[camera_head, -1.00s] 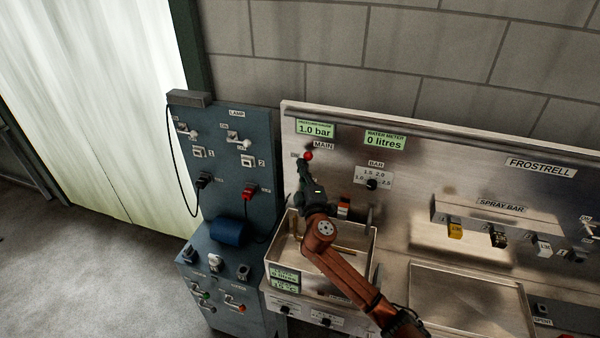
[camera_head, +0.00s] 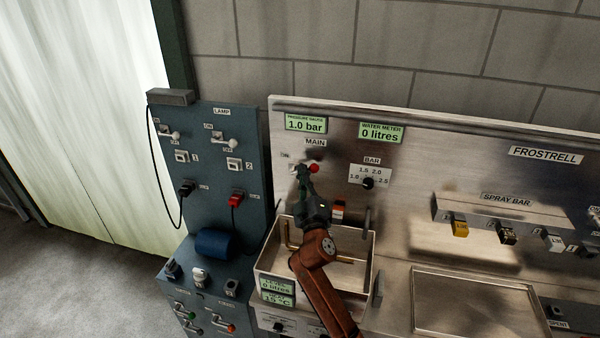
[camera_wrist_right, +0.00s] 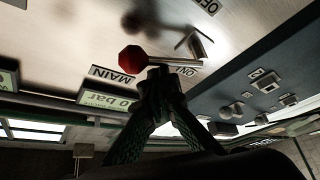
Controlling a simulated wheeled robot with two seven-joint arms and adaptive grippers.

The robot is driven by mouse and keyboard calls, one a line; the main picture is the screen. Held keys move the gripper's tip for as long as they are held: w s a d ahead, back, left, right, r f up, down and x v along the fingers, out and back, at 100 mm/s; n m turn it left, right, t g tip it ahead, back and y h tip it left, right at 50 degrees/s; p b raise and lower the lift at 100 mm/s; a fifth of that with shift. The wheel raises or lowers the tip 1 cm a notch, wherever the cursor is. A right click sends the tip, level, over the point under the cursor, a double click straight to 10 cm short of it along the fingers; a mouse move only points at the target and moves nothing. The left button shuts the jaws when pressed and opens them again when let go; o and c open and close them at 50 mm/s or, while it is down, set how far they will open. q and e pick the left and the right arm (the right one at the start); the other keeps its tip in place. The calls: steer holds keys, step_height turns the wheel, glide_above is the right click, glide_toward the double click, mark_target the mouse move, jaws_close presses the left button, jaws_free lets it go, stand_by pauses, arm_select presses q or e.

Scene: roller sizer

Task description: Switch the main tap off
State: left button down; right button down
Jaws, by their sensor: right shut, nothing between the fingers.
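In the right wrist view, the red knob (camera_wrist_right: 131,58) is at the left end of a metal rod (camera_wrist_right: 185,62), near the ON label; the OFF label (camera_wrist_right: 208,6) is at the top edge. My right gripper (camera_head: 302,170) is shut and empty, its tips just left of the knob in the head view. In the wrist view the tips (camera_wrist_right: 160,72) overlap the rod beside the knob; I cannot tell whether they touch. My left gripper is out of view.
A steel basin (camera_head: 372,285) stands below my right arm. The BAR dial (camera_head: 368,183) is right of the tap. Gauges above read 1.0 bar and 0 litres. A blue-grey lamp panel (camera_head: 215,175) with switches is on the left. The spray bar taps are at right.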

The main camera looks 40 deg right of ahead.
steer(key=shift+s+d+f, duration=0.1)
steer(key=shift+s+f, duration=0.05)
steer(key=shift+f, duration=0.15)
steer(key=shift+r, duration=0.1)
stand_by(0.5)
step_height(320, 180, up, 4)
steer(key=a+r+p, duration=0.1)
steer(key=a+p, duration=0.1)
steer(key=p, duration=0.2)
steer(key=s+a+f+b, duration=0.3)
steer(key=s+a+f, duration=0.2)
steer(key=s+f, duration=0.1)
steer(key=shift+s+f, duration=0.15)
